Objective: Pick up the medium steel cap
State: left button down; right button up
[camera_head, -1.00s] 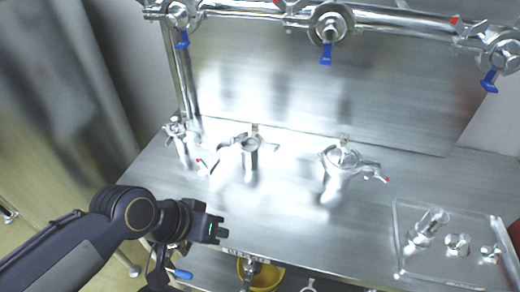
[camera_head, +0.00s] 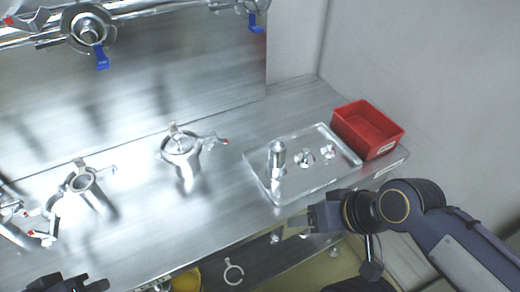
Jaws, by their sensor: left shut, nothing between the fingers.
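Three steel parts stand apart on a shallow steel tray (camera_head: 330,182) on the bench. The medium steel cap (camera_head: 304,158) appears to be the middle one, between a tall shiny cylinder (camera_head: 277,158) on its left and a smaller cap (camera_head: 327,152) on its right. My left gripper (camera_head: 97,286) is at the bottom left edge, partly cut off, shut and empty, far from the tray. My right gripper (camera_head: 308,218) is at the tray's front edge, below the caps in the picture and apart from them. Its finger gap is not clear.
A red bin (camera_head: 368,128) stands right of the tray. Steel clamped fittings (camera_head: 182,148) and (camera_head: 84,184) stand on the bench (camera_head: 140,225) to the left. Pipes with blue-handled valves (camera_head: 101,57) run along the back. A yellow container (camera_head: 186,281) shows below the bench.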

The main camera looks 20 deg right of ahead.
aim_at(304, 158)
jog(key=l+u, duration=0.25)
jog(key=l, duration=0.15)
jog(key=l+u, duration=0.3)
jog(key=k+l+u, duration=0.25)
jog(key=l, duration=0.15)
jog(key=l+u, duration=0.25)
jog(key=l, duration=0.15)
jog(key=k+l+u, duration=0.25)
jog(key=i+l, duration=0.05)
